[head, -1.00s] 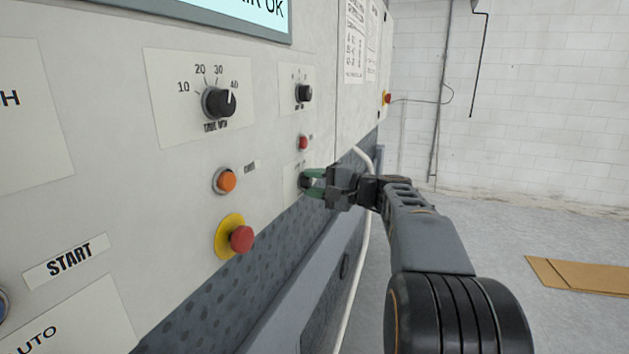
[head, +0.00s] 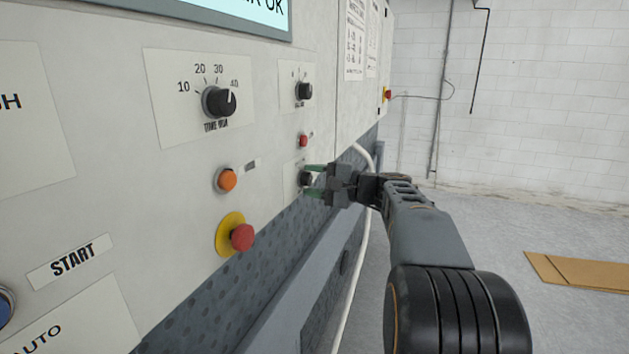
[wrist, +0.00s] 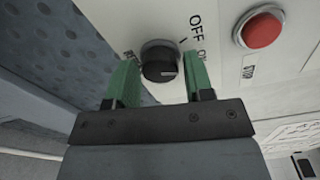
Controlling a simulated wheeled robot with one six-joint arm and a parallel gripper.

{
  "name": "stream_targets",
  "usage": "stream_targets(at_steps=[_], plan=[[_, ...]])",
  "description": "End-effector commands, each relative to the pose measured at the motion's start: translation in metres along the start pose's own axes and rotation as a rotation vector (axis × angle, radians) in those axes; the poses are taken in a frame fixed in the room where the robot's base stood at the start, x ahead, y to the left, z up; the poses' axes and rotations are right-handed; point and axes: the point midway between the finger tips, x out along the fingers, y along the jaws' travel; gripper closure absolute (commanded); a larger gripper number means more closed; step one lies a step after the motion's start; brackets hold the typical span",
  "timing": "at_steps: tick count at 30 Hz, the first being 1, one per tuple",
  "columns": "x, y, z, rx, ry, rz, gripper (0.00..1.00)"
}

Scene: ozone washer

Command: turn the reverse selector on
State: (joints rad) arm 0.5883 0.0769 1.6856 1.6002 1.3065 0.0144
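The reverse selector is a round black knob (wrist: 160,65) on the white panel. A light pointer line on it points to the right in the wrist view. An OFF label and part of a second label, probably ON, show to its upper right; the right finger covers the spot in line with the pointer. In the head view the selector (head: 306,178) sits low, below a small red button. My gripper (wrist: 160,70) is open, with one green finger on each side of the knob and visible gaps to it. In the head view my gripper (head: 313,181) reaches it from the right.
A red button (wrist: 262,28) is close beside the selector. The head view shows another black knob (head: 303,91) above, a timer dial (head: 219,102), an orange button (head: 228,180) and a red mushroom button (head: 241,237). Open floor (head: 500,230) is at right.

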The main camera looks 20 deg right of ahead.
Motion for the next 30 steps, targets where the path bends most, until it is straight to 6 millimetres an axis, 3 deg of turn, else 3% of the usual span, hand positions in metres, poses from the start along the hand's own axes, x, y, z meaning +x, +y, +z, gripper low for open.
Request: stream_targets(at_steps=[4,14,30], plan=[[0.0,0.0,0.0,-0.001,0.0,0.0,0.39],[-0.007,0.0,-0.001,-0.002,0.003,-0.001,0.39],[-0.106,0.001,-0.001,-0.001,0.005,-0.001,0.39]])
